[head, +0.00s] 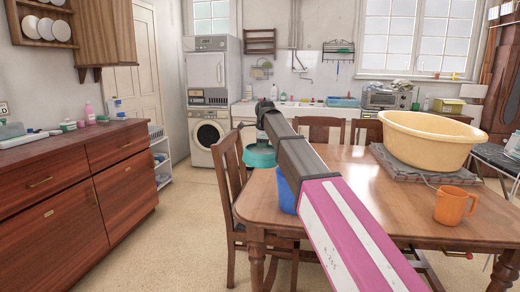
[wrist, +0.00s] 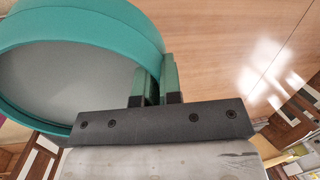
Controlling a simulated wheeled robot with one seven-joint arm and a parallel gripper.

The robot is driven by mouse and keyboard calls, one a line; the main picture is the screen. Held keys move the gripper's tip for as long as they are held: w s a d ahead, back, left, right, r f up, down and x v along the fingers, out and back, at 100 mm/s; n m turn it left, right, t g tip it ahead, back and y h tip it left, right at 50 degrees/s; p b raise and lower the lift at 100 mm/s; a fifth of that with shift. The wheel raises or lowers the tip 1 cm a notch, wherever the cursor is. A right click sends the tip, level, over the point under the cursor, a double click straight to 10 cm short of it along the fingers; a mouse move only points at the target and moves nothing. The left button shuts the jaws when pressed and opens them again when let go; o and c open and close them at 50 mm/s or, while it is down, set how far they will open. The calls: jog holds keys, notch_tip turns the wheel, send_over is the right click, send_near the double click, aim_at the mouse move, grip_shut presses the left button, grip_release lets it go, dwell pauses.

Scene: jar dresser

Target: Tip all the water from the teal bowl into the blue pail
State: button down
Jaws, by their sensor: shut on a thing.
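The teal bowl (head: 260,157) is by the left side of the wooden table in the head view, just left of and above the blue pail. In the wrist view the bowl (wrist: 130,22) fills the upper left, and a smooth grey surface shows inside it; I cannot tell whether this is water. My gripper (wrist: 157,80) is shut on the bowl's wall at its right side. In the head view my arm hides the fingers. The blue pail (head: 286,194) stands at the table's left, partly hidden behind my arm. Its inside is not visible.
The table (head: 350,165) also bears an orange mug (head: 454,206) and a large yellow basin (head: 430,138) on a grey cloth (head: 400,166) at the right. A wooden chair (head: 228,180) stands against the table's left side. A dresser (head: 80,190) is at the far left.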

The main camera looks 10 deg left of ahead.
jog(key=shift+s+d+r+t+y, duration=0.15)
jog(key=shift+s+d+r+y, duration=0.05)
jog(key=shift+d+r+y, duration=0.45)
jog(key=shift+s+d+r+t+y, duration=0.15)
jog(key=shift+d+r+y, duration=0.4)
jog(key=shift+y, duration=0.1)
jog(key=shift+s+d+r+y, duration=0.1)
jog(key=shift+d+r+y, duration=0.1)
jog(key=shift+d+y, duration=0.15)
jog(key=shift+d+r+y, duration=0.2)
jog(key=shift+d+y, duration=0.05)
jog(key=shift+s+d+r+t+y, duration=0.1)
jog(key=shift+d+r+t+y, duration=0.1)
jog(key=shift+d+t+y, duration=0.1)
jog(key=shift+s+d+r+y, duration=0.15)
jog(key=shift+d+r+y, duration=0.2)
jog(key=shift+d+y, duration=0.1)
jog(key=shift+d+r, duration=0.15)
jog(key=shift+d, duration=0.1)
